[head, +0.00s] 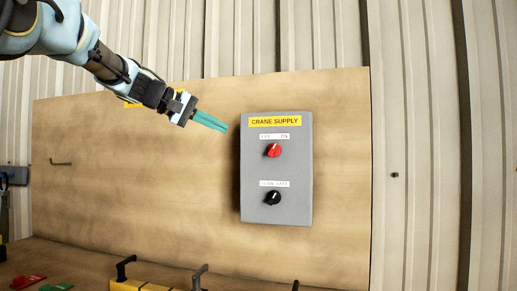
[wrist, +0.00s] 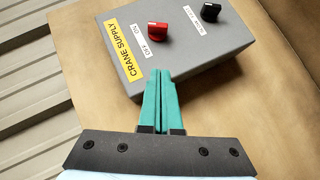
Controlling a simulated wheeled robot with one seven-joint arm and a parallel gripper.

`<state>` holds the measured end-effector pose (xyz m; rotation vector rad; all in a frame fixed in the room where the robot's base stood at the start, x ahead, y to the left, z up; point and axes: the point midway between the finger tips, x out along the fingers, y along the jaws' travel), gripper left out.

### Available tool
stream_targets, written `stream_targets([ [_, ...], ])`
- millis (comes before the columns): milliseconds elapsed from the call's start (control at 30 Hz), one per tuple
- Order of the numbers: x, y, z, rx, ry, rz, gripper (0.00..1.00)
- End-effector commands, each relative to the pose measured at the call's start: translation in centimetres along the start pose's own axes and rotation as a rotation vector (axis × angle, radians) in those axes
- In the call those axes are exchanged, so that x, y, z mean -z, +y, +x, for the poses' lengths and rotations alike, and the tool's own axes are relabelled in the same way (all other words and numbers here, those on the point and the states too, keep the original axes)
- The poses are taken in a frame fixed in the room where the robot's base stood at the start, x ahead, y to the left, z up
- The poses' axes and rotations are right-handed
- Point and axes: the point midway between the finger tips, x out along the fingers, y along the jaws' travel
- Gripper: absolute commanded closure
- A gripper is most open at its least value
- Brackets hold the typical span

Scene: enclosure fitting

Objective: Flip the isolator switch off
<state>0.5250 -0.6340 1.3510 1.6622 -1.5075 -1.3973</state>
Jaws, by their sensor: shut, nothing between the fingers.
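A grey box (head: 293,167) with a yellow "CRANE SUPPLY" label (head: 274,121) is fixed to the wooden board. Its red rotary knob (head: 273,150) sits under a small label reading OFF at left and ON at right. The red knob also shows in the wrist view (wrist: 158,30). A black knob (head: 273,198) is lower on the same face, under a second small label. My gripper (head: 226,129) has teal fingers, shut and empty, just left of the box's upper part. In the wrist view the fingertips (wrist: 158,72) overlap the box's near side; I cannot tell if they touch.
The wooden board (head: 120,190) is mostly clear around the box. A small hook (head: 61,162) is at its left. Black handles and a yellow item (head: 140,286) are along the bottom, with red (head: 28,281) and green pieces at lower left. Corrugated metal wall surrounds the board.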

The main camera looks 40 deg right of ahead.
Motion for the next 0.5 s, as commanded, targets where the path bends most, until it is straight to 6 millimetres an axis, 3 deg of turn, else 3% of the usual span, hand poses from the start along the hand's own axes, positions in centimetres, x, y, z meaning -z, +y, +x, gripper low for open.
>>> stream_targets([
  [267,0.1,0.1,1.6,0.001,-0.001,-0.001,1.00],
  [500,0.1,0.2,6.3,0.003,-0.003,-0.002,1.00],
])
